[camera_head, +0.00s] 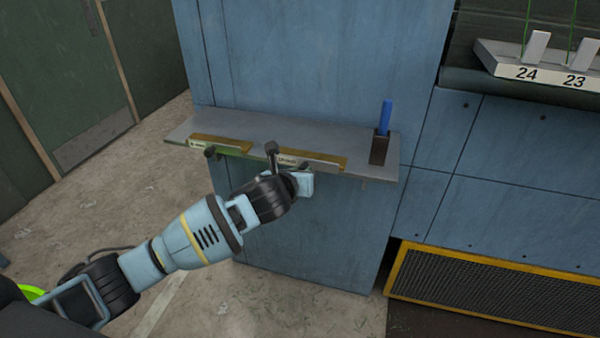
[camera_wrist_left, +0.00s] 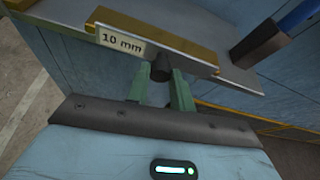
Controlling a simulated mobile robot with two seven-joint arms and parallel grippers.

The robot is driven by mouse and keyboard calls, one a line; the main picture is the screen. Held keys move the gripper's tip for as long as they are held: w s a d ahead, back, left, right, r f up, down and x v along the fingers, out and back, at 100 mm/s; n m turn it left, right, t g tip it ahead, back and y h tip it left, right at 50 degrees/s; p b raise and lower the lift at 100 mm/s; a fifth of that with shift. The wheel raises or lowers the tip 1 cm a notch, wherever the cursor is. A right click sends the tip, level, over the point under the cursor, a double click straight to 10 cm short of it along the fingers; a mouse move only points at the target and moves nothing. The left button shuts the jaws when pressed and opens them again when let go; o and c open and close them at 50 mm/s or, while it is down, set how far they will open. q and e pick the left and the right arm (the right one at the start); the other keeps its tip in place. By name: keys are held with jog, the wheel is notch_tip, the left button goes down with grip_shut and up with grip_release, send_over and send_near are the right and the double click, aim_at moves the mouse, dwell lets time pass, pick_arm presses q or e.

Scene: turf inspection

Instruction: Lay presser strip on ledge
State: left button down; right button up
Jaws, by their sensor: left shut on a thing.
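A brass-coloured strip labelled "10 mm" (camera_wrist_left: 155,32) has a dark round knob (camera_wrist_left: 160,71) on its front. My left gripper (camera_wrist_left: 160,85) is shut on this knob, with one green finger on each side. In the head view this strip (camera_head: 318,162) lies along the front of the grey ledge (camera_head: 350,145). I cannot tell whether it rests fully on the ledge or sits just above it. My left gripper (camera_head: 300,180) is partly hidden by its own wrist there. A second labelled strip (camera_head: 222,144) lies on the ledge to the left. My right gripper is not in view.
A blue-handled tool (camera_head: 385,116) stands in a dark holder (camera_head: 378,150) at the ledge's right end. The blue panel (camera_head: 310,60) rises behind the ledge. A yellow-framed grille (camera_head: 490,290) is low on the right. A numbered rack (camera_head: 540,70) is upper right.

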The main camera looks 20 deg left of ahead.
pick_arm(q)
jog(key=shift+r, duration=0.1)
dwell(0.3)
jog(key=c, duration=1.1)
grip_release()
jog(key=shift+c, duration=0.2)
jog(key=shift+f, duration=0.2)
jog(key=v, duration=0.8)
jog(key=shift+d, duration=0.1)
